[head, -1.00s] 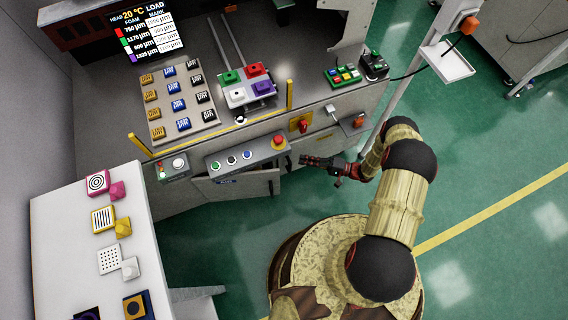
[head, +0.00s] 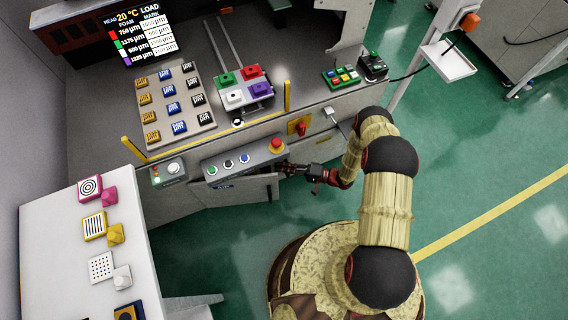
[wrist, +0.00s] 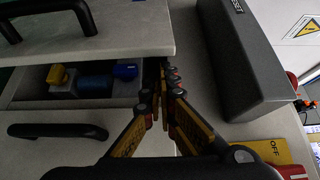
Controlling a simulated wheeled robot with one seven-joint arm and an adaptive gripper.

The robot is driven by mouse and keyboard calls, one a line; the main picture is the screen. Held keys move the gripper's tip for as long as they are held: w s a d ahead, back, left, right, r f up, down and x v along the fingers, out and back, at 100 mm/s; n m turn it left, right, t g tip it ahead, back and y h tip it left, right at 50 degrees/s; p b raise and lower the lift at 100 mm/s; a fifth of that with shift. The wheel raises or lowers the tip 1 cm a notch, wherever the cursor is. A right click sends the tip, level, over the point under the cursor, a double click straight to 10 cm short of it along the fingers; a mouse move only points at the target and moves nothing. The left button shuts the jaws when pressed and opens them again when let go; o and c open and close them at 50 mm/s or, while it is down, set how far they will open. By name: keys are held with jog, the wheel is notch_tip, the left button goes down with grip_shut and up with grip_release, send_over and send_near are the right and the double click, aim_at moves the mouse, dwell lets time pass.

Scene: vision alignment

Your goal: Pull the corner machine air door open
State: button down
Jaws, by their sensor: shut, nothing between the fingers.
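The grey door (head: 248,190) under the machine's button panel stands ajar in the head view. In the wrist view it appears as the pale panel (wrist: 135,32) with a black bar handle (wrist: 50,14) at upper left. A gap beside it shows a blue cylinder (wrist: 96,82) and a yellow knob (wrist: 58,75) inside. My gripper (head: 288,168) is at the door's right end, below the red button. In the wrist view my gripper (wrist: 168,75) is shut and empty, its fingertips close by the panel's edge. I cannot tell whether they touch it.
The button panel (head: 243,159) juts out just above the door; its grey housing (wrist: 243,60) fills the wrist view's right side. A second black handle (wrist: 58,131) is at lower left there. A white table (head: 60,240) stands left. Green floor is open at right.

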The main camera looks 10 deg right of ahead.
jog(key=shift+s, duration=0.3)
jog(key=shift+s, duration=0.1)
